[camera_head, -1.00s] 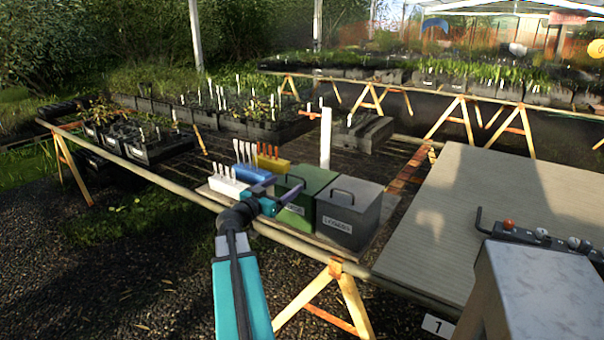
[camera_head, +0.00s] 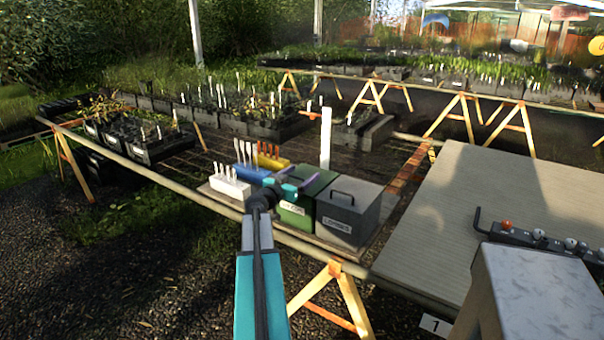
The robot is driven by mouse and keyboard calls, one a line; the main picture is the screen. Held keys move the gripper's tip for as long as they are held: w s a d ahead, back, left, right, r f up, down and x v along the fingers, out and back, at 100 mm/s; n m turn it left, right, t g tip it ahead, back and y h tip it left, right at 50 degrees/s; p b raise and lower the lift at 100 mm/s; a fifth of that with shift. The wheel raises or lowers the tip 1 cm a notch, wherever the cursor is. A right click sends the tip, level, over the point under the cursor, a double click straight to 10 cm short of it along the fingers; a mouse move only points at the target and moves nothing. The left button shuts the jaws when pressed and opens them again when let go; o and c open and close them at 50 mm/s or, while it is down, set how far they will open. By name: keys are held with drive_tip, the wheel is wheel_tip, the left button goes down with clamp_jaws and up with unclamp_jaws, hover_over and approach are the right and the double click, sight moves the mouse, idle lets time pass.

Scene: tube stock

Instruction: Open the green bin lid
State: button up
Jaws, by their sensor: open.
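The green bin (camera_head: 298,216) stands on a board on the slatted bench, with a label on its front. Its lid (camera_head: 322,180) looks closed, and its handle is hidden or blurred behind my gripper. My gripper (camera_head: 295,178) is open, with its purple fingers at the bin's top left front, one finger over the lid and the other near the blue block. I cannot tell whether the fingers touch the lid or the handle.
A grey bin (camera_head: 347,212) with a handle stands close on the right. Blue (camera_head: 252,175), yellow (camera_head: 271,162) and white (camera_head: 226,188) blocks with pegs stand to the left. A white post (camera_head: 325,140) rises behind. A pale tabletop (camera_head: 490,220) lies to the right.

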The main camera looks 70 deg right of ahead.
drive_tip(key=shift+d, duration=0.25)
drive_tip(key=shift+s, duration=0.1)
drive_tip(key=c, duration=1.3)
drive_tip(key=shift+o, duration=0.2)
drive_tip(key=shift+r, duration=0.15)
